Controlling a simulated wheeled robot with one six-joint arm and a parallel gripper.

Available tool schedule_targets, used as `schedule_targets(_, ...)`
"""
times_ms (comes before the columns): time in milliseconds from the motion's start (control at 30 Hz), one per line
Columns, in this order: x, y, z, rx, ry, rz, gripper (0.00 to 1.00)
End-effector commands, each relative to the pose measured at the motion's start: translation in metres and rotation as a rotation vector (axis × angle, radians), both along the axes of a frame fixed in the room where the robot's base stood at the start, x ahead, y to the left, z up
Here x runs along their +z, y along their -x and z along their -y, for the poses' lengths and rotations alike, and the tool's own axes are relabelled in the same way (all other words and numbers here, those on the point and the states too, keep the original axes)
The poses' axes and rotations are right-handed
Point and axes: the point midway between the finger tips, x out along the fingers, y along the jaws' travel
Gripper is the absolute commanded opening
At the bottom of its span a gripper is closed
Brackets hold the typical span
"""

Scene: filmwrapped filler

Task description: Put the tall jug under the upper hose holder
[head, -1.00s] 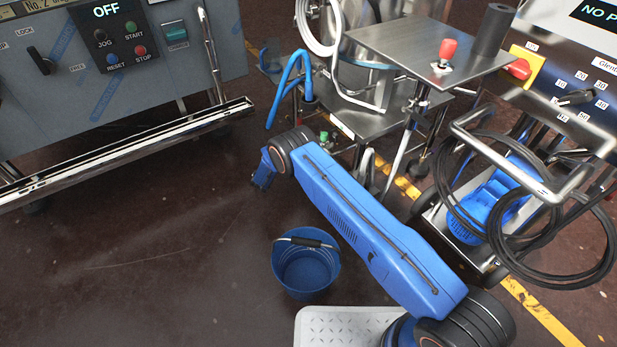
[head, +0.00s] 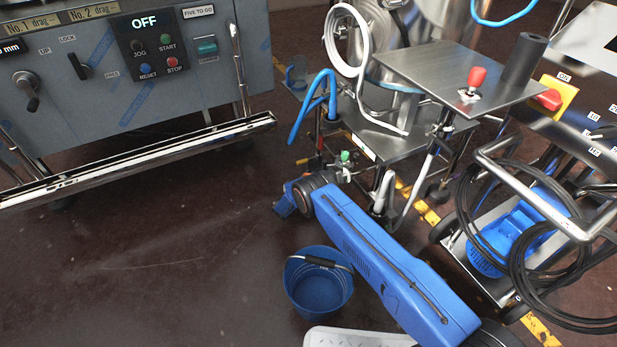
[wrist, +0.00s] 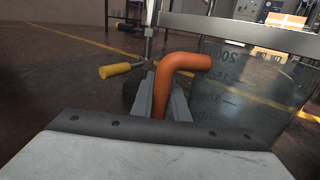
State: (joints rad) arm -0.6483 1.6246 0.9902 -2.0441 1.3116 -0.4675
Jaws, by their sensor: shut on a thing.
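The tall jug (wrist: 232,95) shows at the right of the wrist view. It is clear, with dark measuring marks seen mirrored, and has an orange bent handle (wrist: 185,63). My gripper (wrist: 162,98) is shut on that handle, its grey fingers around the lower part. In the head view my blue arm reaches toward the steel cart; the gripper and the held jug cannot be made out there. A blue bent hose (head: 318,100) hangs at the cart's left side. I cannot tell which part is the upper hose holder.
A yellow-handled valve (wrist: 118,69) on a steel post is close ahead in the wrist view. The steel cart (head: 405,145) stands beyond my arm. A blue bucket (head: 318,285) is on the floor, and a wheeled pump (head: 520,235) is at right. Floor at left is clear.

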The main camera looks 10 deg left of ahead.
Motion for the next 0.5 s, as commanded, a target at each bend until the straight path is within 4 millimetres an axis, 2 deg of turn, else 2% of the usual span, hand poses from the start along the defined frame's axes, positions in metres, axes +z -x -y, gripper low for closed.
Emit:
schedule_targets(367, -0.0031, -0.0003, -0.0003, 0.0, -0.001, 0.001, 0.0)
schedule_targets(400, -0.0038, -0.0003, -0.0002, 0.0, -0.001, 0.0, 0.17)
schedule_targets(467, -0.0034, -0.0003, -0.0003, 0.0, -0.001, 0.0, 0.31)
schedule_targets(500, -0.0034, -0.0003, -0.0003, 0.0, -0.001, 0.0, 0.33)
